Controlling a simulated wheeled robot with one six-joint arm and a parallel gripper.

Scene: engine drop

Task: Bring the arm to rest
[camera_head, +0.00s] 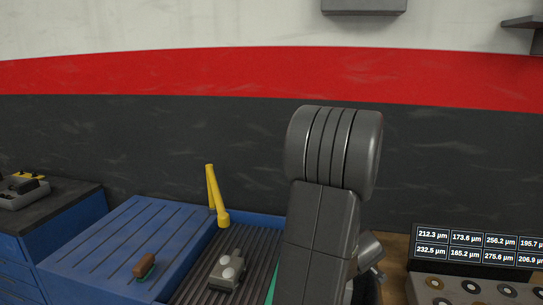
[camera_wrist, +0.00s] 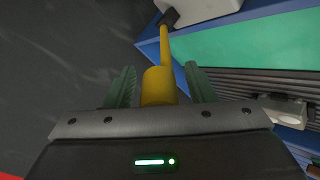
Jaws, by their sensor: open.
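My arm stands upright in the middle of the head view, and its dark grey links fill that part of the picture. My gripper (camera_wrist: 159,69) shows in the wrist view with its two green fingers apart. A yellow post with a thick cylindrical end (camera_wrist: 158,88) shows between the fingers; I cannot tell its distance from them. In the head view my gripper's fingers are hidden or out of sight.
A bent yellow post (camera_head: 216,195) stands by a ribbed dark bed (camera_head: 193,285) holding a grey metal part (camera_head: 228,270). A brown-topped brush (camera_head: 144,265) lies on the blue top (camera_head: 105,245). A screen (camera_head: 480,246) and ring tray (camera_head: 470,290) are right. The wall is behind.

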